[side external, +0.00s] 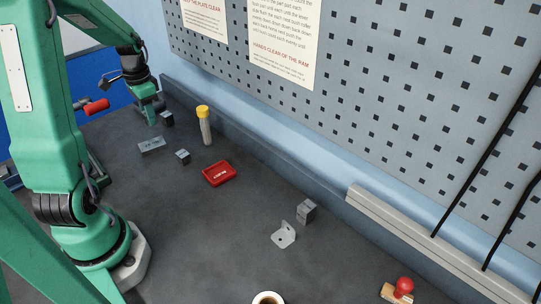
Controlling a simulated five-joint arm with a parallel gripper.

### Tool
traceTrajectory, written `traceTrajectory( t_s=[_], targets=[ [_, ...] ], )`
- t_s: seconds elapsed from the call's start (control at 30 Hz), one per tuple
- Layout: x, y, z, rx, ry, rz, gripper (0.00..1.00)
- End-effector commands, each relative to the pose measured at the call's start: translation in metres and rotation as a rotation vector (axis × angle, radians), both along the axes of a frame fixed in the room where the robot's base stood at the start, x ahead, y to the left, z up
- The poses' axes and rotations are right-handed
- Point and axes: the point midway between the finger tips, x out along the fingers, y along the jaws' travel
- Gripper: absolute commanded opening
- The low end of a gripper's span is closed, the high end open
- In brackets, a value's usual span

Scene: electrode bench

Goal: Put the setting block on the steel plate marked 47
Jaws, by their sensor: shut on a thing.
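My gripper (158,116) is at the far left of the bench, at the end of my green arm. It is shut on a small dark grey block (167,119), partly hidden by the fingers. Whether this block touches the bench is too small to tell. A flat grey steel plate (151,145) lies in front of the gripper; its marking is too small to read. A small grey block (183,156) sits on the bench just right of the plate, apart from it. A larger grey block (306,211) stands further right, by the back ledge.
A yellow-capped tube (204,126) stands upright right of my gripper. A red tray (219,174) lies further right. A metal bracket (284,238), a pale ring-shaped roll (267,298) and a red-knobbed wooden piece (398,290) are far from the plate.

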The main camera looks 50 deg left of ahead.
Motion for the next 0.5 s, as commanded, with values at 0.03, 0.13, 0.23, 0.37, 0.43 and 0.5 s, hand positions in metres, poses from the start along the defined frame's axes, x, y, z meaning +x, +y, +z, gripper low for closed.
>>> traceTrajectory(
  t_s=[0.03, 0.13, 0.23, 0.37, 0.43, 0.5],
  targets=[
    [-0.004, 0.007, 0.000, 0.001, -0.001, 0.023, 0.00],
    [-0.009, 0.014, 0.000, 0.001, -0.001, 0.049, 0.00],
    [-0.012, 0.017, -0.001, 0.001, -0.001, 0.060, 0.00],
    [-0.012, 0.018, -0.001, 0.001, -0.001, 0.063, 0.00],
    [-0.012, 0.018, -0.003, 0.000, 0.000, 0.062, 0.00],
    [-0.012, 0.017, -0.007, -0.001, 0.001, 0.062, 0.00]
  ],
)
